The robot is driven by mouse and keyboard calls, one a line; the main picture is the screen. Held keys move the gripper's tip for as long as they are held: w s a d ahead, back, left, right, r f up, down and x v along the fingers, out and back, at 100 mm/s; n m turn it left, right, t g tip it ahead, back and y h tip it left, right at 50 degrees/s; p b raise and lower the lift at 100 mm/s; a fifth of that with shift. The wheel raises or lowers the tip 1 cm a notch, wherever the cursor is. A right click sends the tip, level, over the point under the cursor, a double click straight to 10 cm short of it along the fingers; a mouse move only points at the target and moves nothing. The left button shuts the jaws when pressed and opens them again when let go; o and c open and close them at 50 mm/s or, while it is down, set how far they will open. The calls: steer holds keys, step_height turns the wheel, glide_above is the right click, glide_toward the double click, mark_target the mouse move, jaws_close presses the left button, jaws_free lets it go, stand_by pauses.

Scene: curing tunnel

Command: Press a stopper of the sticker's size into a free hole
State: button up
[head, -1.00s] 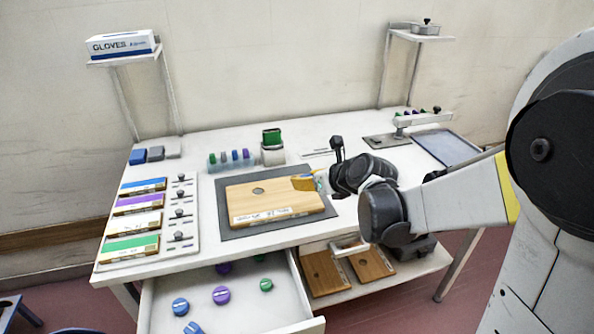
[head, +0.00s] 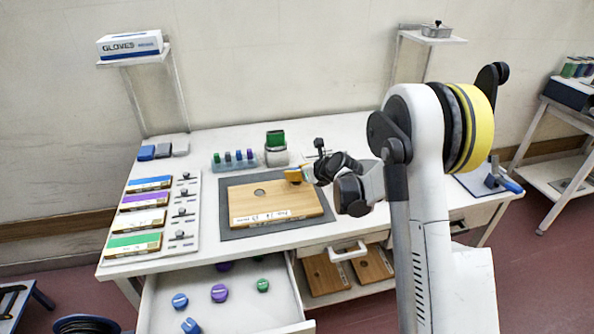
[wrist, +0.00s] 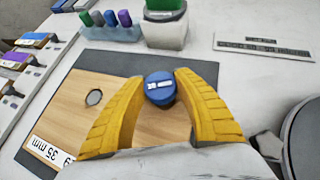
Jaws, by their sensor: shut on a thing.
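A wooden board (head: 285,207) lies on a dark mat (head: 230,230) on the bench, with a white sticker on its front edge. The sticker (wrist: 50,151) is upside down in the wrist view and seems to read "35 mm". One round open hole (wrist: 94,97) shows in the board's left half. My gripper (wrist: 160,88) has yellow fingers and is shut on a blue stopper (wrist: 159,87) with a white mark on top. The stopper is at the board's far right part; whether it sits in a hole or above the wood is hidden.
An open drawer (head: 238,318) holds several blue, purple and green stoppers. Behind the mat stand a rack of coloured pieces (head: 232,165) and a tub with a green top (head: 275,146). A drawer handle (head: 347,251) juts out at the front.

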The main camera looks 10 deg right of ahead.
steer(key=shift+f+b, duration=0.3)
steer(key=shift+f, duration=0.45)
steer(key=shift+f+b, duration=0.55)
steer(key=shift+b, duration=0.4)
stand_by(1.7)
steer(key=o, duration=1.1)
steer(key=shift+o, duration=0.4)
steer(key=o, duration=0.3)
steer(key=shift+o, duration=0.2)
steer(key=shift+r, duration=0.15)
steer(key=shift+r+p, duration=2.05)
steer(key=shift+r, duration=1.35)
